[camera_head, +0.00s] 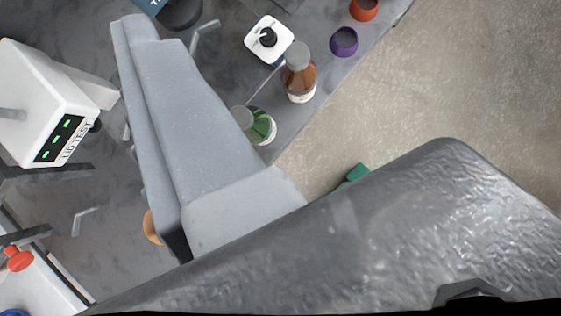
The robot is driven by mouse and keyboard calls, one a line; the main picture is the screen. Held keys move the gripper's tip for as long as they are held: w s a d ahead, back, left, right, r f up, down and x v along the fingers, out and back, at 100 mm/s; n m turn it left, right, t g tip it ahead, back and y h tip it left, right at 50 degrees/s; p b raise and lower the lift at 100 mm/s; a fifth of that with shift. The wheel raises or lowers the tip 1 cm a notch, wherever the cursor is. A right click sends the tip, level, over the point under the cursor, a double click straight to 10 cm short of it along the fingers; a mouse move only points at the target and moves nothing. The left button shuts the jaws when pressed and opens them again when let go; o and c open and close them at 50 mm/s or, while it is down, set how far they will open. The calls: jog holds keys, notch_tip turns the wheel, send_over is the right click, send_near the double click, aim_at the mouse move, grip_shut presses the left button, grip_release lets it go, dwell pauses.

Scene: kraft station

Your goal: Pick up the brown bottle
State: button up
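The brown bottle (302,82) stands near the right edge of the grey table, with a grey cap and a pale label low on its side. A large part of my own arm or gripper (190,125) crosses the picture as a long pale grey piece, left of the brown bottle and apart from it in the picture. A dark metallic part of mine fills the bottom. I cannot make out two fingertips, so whether my gripper is open or shut does not show. Nothing appears to hold the brown bottle.
A green bottle (262,126) stands just below-left of the brown bottle. A white square device (254,36) with a black knob is above-left. A purple cup (343,41) and a red cup (363,9) are above-right. A white tester box (45,85) stands left. Bare floor lies right.

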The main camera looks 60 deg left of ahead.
jog(key=w+d+f+m+g+p, duration=0.5)
jog(key=d+f+m+g+p, duration=0.3)
jog(key=m, duration=0.3)
jog(key=m+g+y+p, duration=0.1)
jog(key=m+g+p, duration=0.2)
jog(key=m+p, duration=0.35)
send_over(296, 53)
jog(key=b, duration=0.1)
notch_tip(296, 53, down, 9)
jog(key=m, duration=0.2)
notch_tip(296, 53, down, 7)
jog(key=shift+s+d+p, duration=0.1)
jog(key=shift+s+p, duration=0.05)
jog(key=shift+p, duration=0.2)
jog(key=shift+f+p, duration=0.8)
jog(key=shift+f, duration=2.3)
grip_shut()
